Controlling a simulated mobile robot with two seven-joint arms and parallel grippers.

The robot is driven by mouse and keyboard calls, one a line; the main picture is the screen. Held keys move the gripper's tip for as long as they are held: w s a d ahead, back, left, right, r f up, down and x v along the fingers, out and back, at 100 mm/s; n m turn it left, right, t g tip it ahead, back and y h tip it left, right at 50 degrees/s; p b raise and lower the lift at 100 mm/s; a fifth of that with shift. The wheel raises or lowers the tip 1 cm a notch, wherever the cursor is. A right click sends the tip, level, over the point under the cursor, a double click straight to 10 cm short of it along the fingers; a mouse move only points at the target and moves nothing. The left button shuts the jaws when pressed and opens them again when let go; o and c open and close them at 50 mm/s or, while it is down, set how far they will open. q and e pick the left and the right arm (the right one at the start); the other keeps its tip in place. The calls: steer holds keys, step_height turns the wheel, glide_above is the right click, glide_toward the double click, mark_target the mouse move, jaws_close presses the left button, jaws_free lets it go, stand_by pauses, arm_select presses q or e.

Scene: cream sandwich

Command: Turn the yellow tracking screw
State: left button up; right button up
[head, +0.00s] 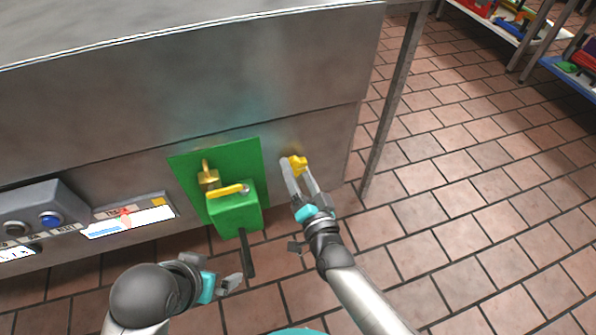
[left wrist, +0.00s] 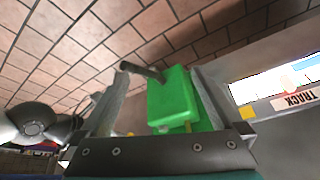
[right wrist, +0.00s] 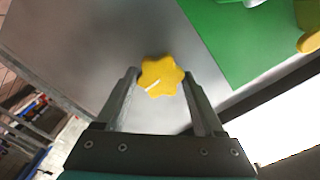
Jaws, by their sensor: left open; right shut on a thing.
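The yellow tracking screw (head: 297,164) is a lobed knob on the grey metal panel, just right of the green plate. My right gripper (head: 297,170) is at the screw, its fingers on either side of it. In the right wrist view the yellow tracking screw (right wrist: 161,76) sits between the fingertips (right wrist: 160,85), and the jaws are closed on it. My left gripper (head: 232,284) is open and empty, low and in front of the green box. In the left wrist view its fingers (left wrist: 155,90) stand wide apart, with the green box visible between and beyond them.
A green plate (head: 185,177) carries a green box (head: 232,212) with a yellow handle and a dark lever (head: 247,255). Left are a TRACK label panel (head: 125,218) and a grey button box (head: 40,212).

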steer(key=o, duration=1.4)
steer(key=shift+c, duration=0.2)
steer(key=shift+s, duration=0.1)
steer(key=shift+s+d, duration=0.1)
steer(key=shift+s, duration=0.15)
arm_select(q)
step_height(320, 180, down, 10)
steer(key=s+g+p, duration=0.1)
steer(key=p, duration=0.3)
steer(key=shift+s+g+p, duration=0.25)
steer(key=shift+g+p, duration=0.05)
steer(key=shift+p, duration=0.05)
arm_select(e)
steer(key=v, duration=1.4)
steer(key=shift+s, duration=0.25)
arm_select(q)
steer(key=shift+a+r, duration=0.1)
